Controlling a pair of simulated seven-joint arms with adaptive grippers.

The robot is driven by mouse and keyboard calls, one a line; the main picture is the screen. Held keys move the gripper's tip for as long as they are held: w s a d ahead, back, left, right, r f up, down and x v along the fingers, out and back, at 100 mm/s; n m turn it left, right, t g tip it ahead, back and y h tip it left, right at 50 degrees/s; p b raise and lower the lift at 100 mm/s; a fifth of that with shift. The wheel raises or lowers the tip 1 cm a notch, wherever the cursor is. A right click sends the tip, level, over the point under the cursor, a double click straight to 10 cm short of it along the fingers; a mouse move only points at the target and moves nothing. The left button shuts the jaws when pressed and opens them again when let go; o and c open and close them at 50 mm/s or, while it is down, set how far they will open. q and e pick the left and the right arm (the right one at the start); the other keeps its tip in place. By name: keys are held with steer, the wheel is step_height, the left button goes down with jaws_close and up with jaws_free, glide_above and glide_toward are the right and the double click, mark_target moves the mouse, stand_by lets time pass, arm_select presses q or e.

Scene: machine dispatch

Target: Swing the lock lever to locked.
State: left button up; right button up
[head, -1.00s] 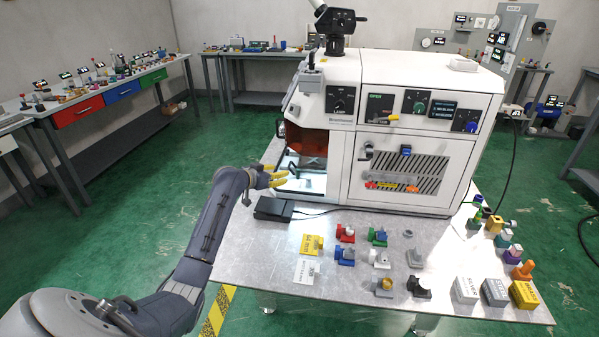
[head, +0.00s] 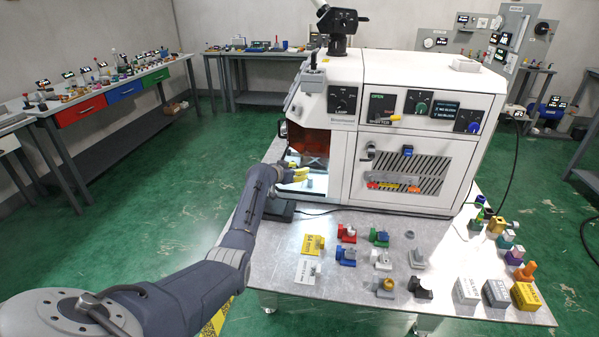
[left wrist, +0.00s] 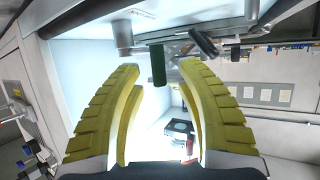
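My left gripper (head: 297,178) is at the open front of the white machine's lit chamber (head: 316,184). In the left wrist view its yellow fingers (left wrist: 158,72) are spread apart with nothing clasped between them. A dark green upright handle (left wrist: 158,64) shows beyond and between the fingertips, with a dark cylindrical grip (left wrist: 204,43) to its right. I cannot tell which of these, if either, is the lock lever, nor whether a finger touches them. My right gripper is in neither view.
The white machine (head: 400,75) fills the table's back, with knobs and a yellow-tipped lever (head: 394,118) on its panel. A black box (head: 281,211) lies under my left arm. Coloured parts and labelled blocks (head: 495,292) cover the table front. The chamber walls are close around the gripper.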

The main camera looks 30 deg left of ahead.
arm_select(q)
steer(key=shift+w+f, duration=0.15)
steer(key=shift+w, duration=0.15)
steer(key=shift+c, duration=0.3)
jaws_close()
